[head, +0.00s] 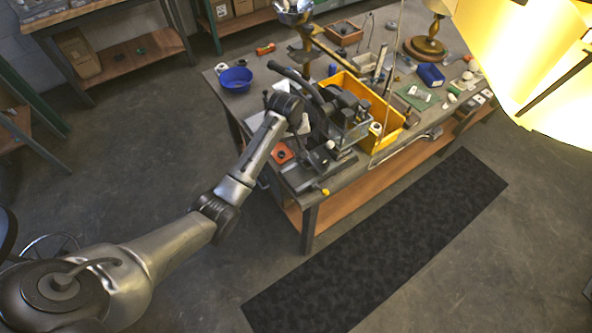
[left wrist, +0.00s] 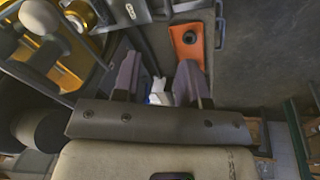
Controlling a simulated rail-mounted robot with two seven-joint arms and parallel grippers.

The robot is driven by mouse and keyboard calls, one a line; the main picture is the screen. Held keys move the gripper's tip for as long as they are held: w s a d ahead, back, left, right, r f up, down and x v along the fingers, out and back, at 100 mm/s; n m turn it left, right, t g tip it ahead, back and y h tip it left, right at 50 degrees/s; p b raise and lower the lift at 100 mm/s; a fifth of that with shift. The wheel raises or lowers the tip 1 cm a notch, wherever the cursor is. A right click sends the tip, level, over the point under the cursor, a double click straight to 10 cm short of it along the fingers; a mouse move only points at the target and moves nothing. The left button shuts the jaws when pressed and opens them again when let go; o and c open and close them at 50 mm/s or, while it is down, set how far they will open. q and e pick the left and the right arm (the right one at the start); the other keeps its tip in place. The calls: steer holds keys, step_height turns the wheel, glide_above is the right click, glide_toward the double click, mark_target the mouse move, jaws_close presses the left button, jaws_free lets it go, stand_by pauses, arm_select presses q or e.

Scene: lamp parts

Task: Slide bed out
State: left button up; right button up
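A dark machine (head: 342,104) stands on the workbench (head: 232,108), partly covered by my left arm and gripper. A flat dark plate (head: 312,172) lies at its near side by the bench corner; I cannot tell whether this is the bed. My left gripper (head: 304,124) is close over the machine's near left side. In the left wrist view its two fingers (left wrist: 158,68) are apart, with a small white thing (left wrist: 159,92) seen between them. I cannot tell if the fingers touch anything. My right gripper is not in view.
A yellow bin (head: 398,122) stands right behind the machine. An orange tray (left wrist: 187,46) with a round dark piece lies near the gripper. A blue bowl (head: 236,78) is at the bench's left. A large lit shade (head: 530,60) fills the upper right. The floor mat (head: 385,250) is clear.

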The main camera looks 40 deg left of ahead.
arm_select(q)
steer(key=n, duration=0.2)
steer(key=n+b, duration=0.2)
steer(key=n, duration=0.1)
glide_toward(302, 164)
steer(key=shift+g, duration=0.3)
steer(key=f, duration=0.2)
steer(key=w+f, duration=0.1)
steer(key=f, duration=0.4)
steer(key=shift+w, duration=0.3)
steer(key=shift+w+f, duration=0.1)
steer(key=shift+f, duration=0.55)
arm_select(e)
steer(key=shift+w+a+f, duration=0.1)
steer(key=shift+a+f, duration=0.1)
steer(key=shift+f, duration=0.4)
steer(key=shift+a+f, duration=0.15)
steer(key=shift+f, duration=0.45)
arm_select(q)
steer(key=shift+c, duration=0.2)
steer(key=c, duration=0.6)
jaws_close()
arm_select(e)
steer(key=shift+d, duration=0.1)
